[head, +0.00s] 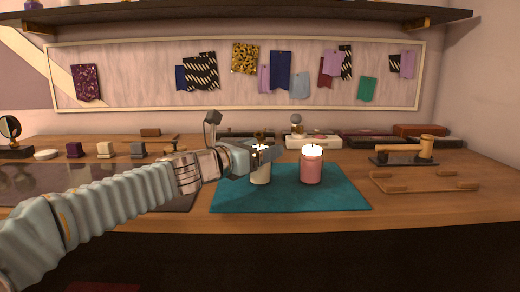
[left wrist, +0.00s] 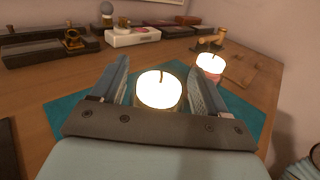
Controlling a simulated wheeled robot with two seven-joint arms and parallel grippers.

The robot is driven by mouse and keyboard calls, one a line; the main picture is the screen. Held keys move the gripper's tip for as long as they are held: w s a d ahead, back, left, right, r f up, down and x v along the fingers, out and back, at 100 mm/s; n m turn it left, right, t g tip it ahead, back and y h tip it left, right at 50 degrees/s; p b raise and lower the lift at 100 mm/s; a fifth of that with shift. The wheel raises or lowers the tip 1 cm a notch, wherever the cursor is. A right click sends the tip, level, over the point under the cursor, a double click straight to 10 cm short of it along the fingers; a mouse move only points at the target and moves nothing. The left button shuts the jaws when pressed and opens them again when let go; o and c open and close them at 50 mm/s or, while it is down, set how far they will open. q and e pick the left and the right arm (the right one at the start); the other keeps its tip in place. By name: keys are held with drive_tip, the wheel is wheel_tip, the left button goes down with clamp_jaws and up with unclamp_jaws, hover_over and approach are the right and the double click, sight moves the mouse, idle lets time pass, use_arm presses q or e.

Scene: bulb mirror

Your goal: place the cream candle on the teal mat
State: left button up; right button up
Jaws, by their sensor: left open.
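The cream candle (head: 261,172) stands upright on the teal mat (head: 290,198), left of the mat's middle. In the left wrist view the cream candle (left wrist: 158,90) is between the two fingers of my left gripper (left wrist: 157,92). My left gripper (head: 262,155) is open around the candle's upper part in the head view and hides some of it. I cannot tell whether either finger touches it. The teal mat also shows in the left wrist view (left wrist: 75,108). My right gripper is not in view.
A pink candle (head: 312,166) stands on the mat to the right of the cream one. A wooden rack (head: 424,182) lies right of the mat, with a wooden mallet (head: 404,147) behind it. Small blocks (head: 105,149) stand at the left. A dark shelf (head: 250,14) hangs above.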

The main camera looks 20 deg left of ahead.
use_arm(q)
drive_tip(key=v, duration=1.2)
drive_tip(key=shift+r, duration=0.1)
